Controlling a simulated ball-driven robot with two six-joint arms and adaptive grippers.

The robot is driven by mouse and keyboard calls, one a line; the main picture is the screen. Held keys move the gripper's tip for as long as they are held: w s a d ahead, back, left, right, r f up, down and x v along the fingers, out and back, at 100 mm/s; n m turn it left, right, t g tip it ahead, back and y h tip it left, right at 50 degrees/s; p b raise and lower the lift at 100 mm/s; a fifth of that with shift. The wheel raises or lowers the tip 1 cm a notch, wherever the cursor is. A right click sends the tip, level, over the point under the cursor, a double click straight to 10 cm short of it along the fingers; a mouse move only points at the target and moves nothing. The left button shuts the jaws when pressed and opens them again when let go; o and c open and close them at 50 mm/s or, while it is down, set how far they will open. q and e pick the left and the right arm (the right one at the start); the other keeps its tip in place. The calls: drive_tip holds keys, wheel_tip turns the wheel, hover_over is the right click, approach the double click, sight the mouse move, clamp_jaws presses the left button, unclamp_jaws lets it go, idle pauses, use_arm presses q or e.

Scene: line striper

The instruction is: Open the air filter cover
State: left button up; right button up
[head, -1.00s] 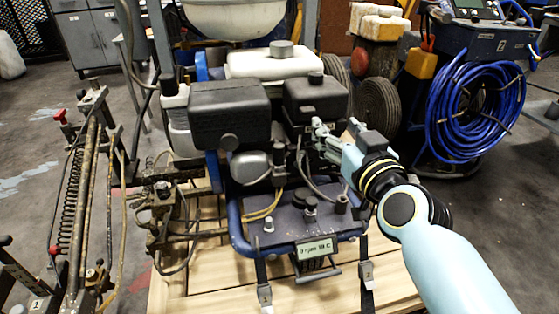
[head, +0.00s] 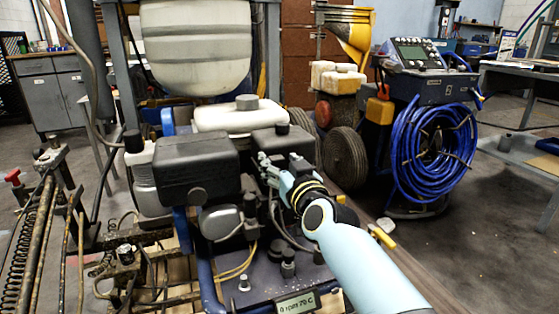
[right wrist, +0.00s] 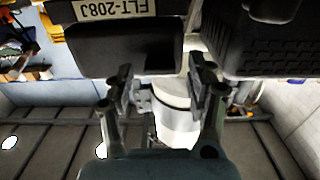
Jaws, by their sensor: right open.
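A black box-shaped cover (head: 270,138) on the engine's right side seems to be the air filter cover. In the right wrist view a black box (right wrist: 118,48) bears an upside-down label (right wrist: 117,9) reading FLT-208J. My right gripper (head: 266,165) is at the front of this cover in the head view, hiding its lower part. Its two fingers (right wrist: 158,85) are apart, with a pale round part (right wrist: 172,88) showing beyond them. I cannot tell whether they touch the cover. My left gripper is not in view.
A larger black box (head: 192,168) with a round knob sits just left. A white tank (head: 238,117) stands behind. Hoses and metal linkages crowd the left. A blue hose coil (head: 437,152) hangs on a machine at right. Open floor (head: 470,240) lies front right.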

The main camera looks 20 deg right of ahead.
drive_tip(key=shift+w, duration=0.3)
clamp_jaws()
idle(0.3)
